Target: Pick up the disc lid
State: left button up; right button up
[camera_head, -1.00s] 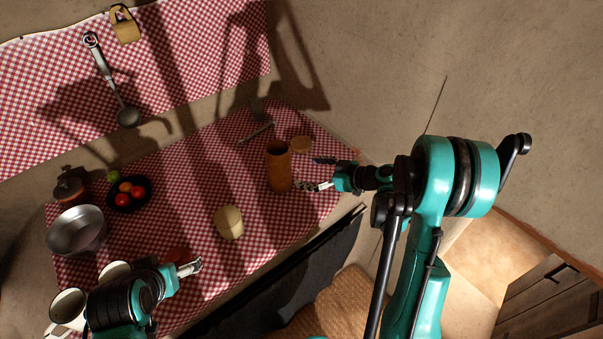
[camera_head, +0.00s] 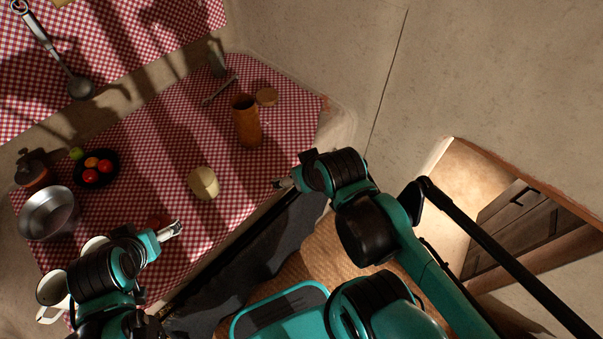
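The disc lid (camera_head: 266,96) is a small round tan-brown disc lying on the checked cloth, just behind and right of the tall orange-brown canister (camera_head: 246,122). My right gripper (camera_head: 280,184) is at the front edge of the cloth, well in front of the canister and apart from the lid; its fingers are small and dark, so their opening is unclear. My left gripper (camera_head: 174,230) is over the front left of the cloth, far from the lid, and its finger gap is too small to judge.
A cream cup (camera_head: 203,183) stands between my grippers. A metal bowl (camera_head: 48,213), a dark plate of fruit (camera_head: 96,170) and a lidded pot (camera_head: 32,170) are at the left. A utensil (camera_head: 220,90) lies left of the lid. Cloth right of the canister is clear.

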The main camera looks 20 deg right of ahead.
aim_at(157, 222)
jog(key=j+u, duration=0.15)
jog(key=u, duration=0.6)
